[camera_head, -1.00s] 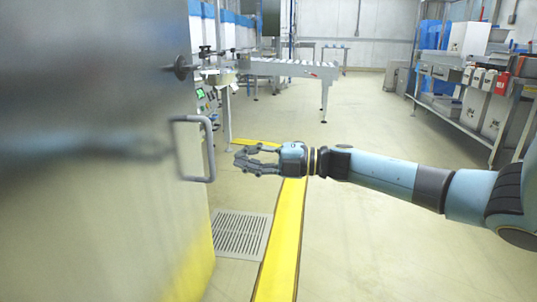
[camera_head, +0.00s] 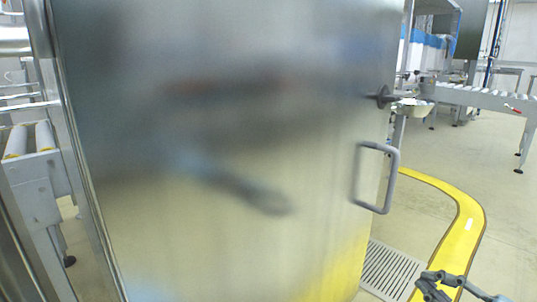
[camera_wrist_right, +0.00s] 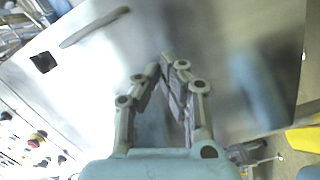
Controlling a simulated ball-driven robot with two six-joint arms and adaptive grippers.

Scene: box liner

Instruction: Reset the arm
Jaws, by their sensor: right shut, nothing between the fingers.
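My right gripper (camera_head: 440,285) shows at the lower right corner of the head view, below and to the right of the door handle (camera_head: 378,178) and apart from it. In the right wrist view my right gripper (camera_wrist_right: 167,68) has its fingertips close together, with nothing held. The large brushed metal door (camera_head: 230,140) fills the middle of the head view and carries a blurred reflection. My left gripper is not in view.
A black knob (camera_head: 382,97) sits near the door's edge. A floor grate (camera_head: 391,270) and a curved yellow floor strip (camera_head: 463,225) lie to the right. Roller conveyors stand at the left (camera_head: 33,185) and back right (camera_head: 485,97). Open floor lies at right.

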